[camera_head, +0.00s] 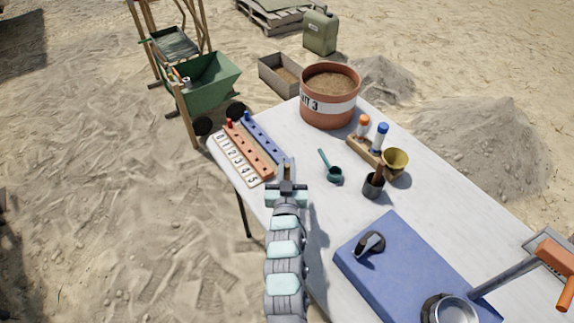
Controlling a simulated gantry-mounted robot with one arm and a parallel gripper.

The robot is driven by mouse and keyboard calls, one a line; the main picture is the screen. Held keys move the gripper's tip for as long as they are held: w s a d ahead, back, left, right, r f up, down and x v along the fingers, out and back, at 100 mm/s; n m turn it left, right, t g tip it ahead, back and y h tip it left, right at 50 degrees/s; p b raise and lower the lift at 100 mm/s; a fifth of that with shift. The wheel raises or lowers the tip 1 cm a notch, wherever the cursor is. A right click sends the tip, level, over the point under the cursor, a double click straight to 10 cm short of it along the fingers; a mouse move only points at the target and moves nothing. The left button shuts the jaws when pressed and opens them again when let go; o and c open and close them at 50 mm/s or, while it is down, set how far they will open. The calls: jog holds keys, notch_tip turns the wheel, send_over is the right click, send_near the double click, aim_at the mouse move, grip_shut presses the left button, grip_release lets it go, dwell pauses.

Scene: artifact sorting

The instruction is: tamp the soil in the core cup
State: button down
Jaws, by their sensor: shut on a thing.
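My gripper (287,188) is over the table's left edge, right of the numbered board. It is shut on a narrow brown piece (288,171), mostly hidden by the jaws; I cannot tell whether it is a tamper. A round metal cup (455,311) stands at the front of the blue case, cut off by the lower edge; it may be the core cup, and its contents are not clear. A small dark cup (373,188) with a brown handle (379,172) standing in it is on the table, right of my gripper. The gripper touches neither cup.
A teal scoop (333,172) lies between my gripper and the dark cup. A wooden rack (362,151) holds capped vials beside a brass funnel (395,160). A soil-filled pot (328,107) stands at the back. The blue case (400,262) carries a black latch-like part (369,243).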

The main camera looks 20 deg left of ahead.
jog(key=shift+f+b, duration=0.4)
jog(key=shift+f, duration=0.75)
jog(key=shift+r, duration=0.2)
jog(key=shift+r+p, duration=0.7)
jog(key=shift+r, duration=0.25)
jog(key=shift+r+p, duration=1.9)
jog(key=shift+r, duration=1.6)
